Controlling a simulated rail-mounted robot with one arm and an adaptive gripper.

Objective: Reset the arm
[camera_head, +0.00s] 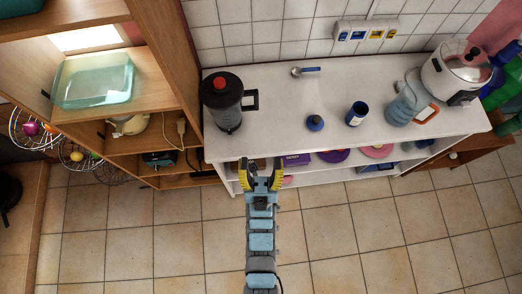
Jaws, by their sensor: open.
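My gripper (261,163) is open and empty, its two yellow-and-black fingers spread apart. It is near the front edge of the white shelf unit (290,112), in the lower middle of the picture. My arm reaches up to it from the bottom edge. Nothing shows between the fingers.
On the white top stand a black pot with a red knob (222,100), a small blue object (315,122), a dark blue cup (356,113), a blue jug (405,103) and a silver cooker (457,69). A wooden shelf (163,88) stands left. The tiled floor (370,230) is clear.

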